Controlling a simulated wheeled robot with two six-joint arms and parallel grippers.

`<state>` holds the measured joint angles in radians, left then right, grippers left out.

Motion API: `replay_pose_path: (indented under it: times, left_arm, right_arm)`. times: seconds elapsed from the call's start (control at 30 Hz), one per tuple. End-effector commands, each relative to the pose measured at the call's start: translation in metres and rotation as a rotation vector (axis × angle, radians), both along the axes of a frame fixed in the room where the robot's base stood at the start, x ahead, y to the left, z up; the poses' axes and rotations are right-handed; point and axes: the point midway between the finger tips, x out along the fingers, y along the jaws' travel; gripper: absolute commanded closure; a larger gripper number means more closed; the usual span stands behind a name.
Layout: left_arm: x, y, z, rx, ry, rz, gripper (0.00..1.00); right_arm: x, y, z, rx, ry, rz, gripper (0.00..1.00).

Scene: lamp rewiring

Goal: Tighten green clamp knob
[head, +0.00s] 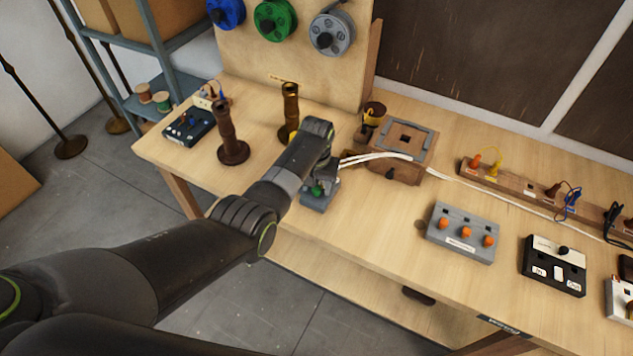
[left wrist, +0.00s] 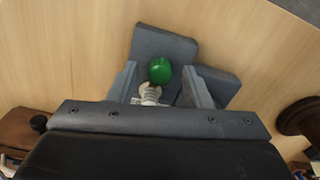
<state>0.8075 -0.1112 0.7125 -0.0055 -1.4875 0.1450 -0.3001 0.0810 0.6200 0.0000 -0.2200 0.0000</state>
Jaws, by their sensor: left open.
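The green clamp knob (left wrist: 159,70) is a round ball on a pale metal stem, above a grey clamp block (left wrist: 160,42). In the head view the knob (head: 316,190) is small and partly covered by my gripper, and the grey block (head: 319,202) sits at the table's front edge. My left gripper (head: 324,180) is pointing down over the clamp. Its jaws are open, one finger on each side of the knob, with visible gaps in the left wrist view. I cannot tell whether the fingertips reach the knob's full depth. My right gripper is out of view.
A wooden box (head: 398,152) with white cables stands just right of the gripper. Two brown turned posts (head: 230,135) (head: 290,110) stand to the left and behind. A grey block with orange knobs (head: 463,232) lies to the right. The table front between is clear.

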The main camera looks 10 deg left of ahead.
Motion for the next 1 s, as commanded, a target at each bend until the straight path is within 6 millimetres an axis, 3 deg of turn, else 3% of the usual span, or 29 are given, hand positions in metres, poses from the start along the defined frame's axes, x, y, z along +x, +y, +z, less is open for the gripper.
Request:
replay_pose_path:
  times: [0.17, 0.37, 0.87, 0.9, 1.0]
  left_arm:
    - [0.000, 0.000, 0.008, 0.000, -0.001, 0.000, 0.55]
    - [0.001, 0.000, 0.036, -0.002, -0.005, 0.000, 0.55]
    - [0.001, 0.000, 0.146, -0.001, -0.007, 0.000, 0.55]
    - [0.000, 0.000, 0.157, 0.000, 0.000, 0.000, 0.55]
    - [0.000, 0.000, 0.166, 0.000, 0.001, 0.000, 0.55]
  right_arm:
    - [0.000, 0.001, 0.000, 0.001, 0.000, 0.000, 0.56]
    - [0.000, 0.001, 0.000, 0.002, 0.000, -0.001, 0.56]
    - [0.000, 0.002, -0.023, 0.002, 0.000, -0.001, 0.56]
    - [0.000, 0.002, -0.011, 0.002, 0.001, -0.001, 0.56]
    - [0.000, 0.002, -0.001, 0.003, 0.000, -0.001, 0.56]
